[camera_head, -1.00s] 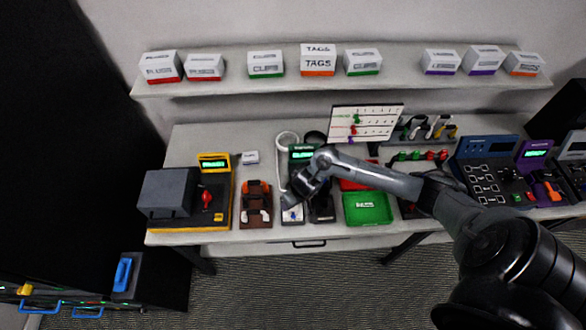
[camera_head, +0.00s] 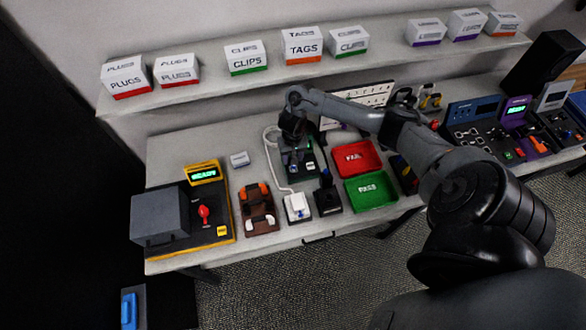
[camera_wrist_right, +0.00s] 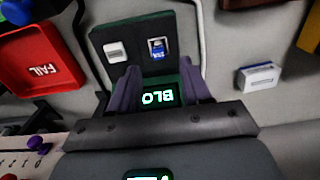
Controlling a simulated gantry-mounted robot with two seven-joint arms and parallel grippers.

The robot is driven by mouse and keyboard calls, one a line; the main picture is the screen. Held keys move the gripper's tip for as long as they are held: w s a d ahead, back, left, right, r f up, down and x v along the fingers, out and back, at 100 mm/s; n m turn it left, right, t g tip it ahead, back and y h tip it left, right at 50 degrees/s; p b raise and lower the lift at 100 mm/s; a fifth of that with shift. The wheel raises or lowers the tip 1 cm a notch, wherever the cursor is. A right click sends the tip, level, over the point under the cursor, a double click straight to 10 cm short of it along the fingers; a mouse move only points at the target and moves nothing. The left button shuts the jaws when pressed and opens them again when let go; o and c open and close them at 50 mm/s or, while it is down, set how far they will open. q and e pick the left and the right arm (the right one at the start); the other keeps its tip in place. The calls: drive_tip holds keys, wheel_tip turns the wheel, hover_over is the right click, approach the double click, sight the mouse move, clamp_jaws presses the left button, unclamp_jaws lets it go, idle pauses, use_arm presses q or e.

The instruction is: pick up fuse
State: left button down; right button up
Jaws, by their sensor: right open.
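A dark tester (camera_head: 300,170) with a green edge stands mid-table. In the right wrist view its panel (camera_wrist_right: 137,66) holds a small blue and silver piece (camera_wrist_right: 158,47), possibly the fuse, and a white piece (camera_wrist_right: 115,52). In the head view the right gripper (camera_head: 295,135) is over the tester's back part. A small white box with a blue label (camera_head: 239,159) lies left of it; it also shows in the wrist view (camera_wrist_right: 258,78).
A red FAIL tray (camera_head: 357,157) and a green tray (camera_head: 371,190) lie right of the tester. A white cable (camera_head: 270,155) loops along its left side to a white block (camera_head: 297,207). A black joystick-like unit (camera_head: 328,200) stands in front.

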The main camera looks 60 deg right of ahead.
sight(293, 168)
drive_tip(key=shift+s+f+b, duration=0.15)
drive_tip(key=shift+f+b, duration=0.15)
drive_tip(key=shift+f, duration=2.3)
drive_tip(key=shift+c, duration=0.2)
clamp_jaws()
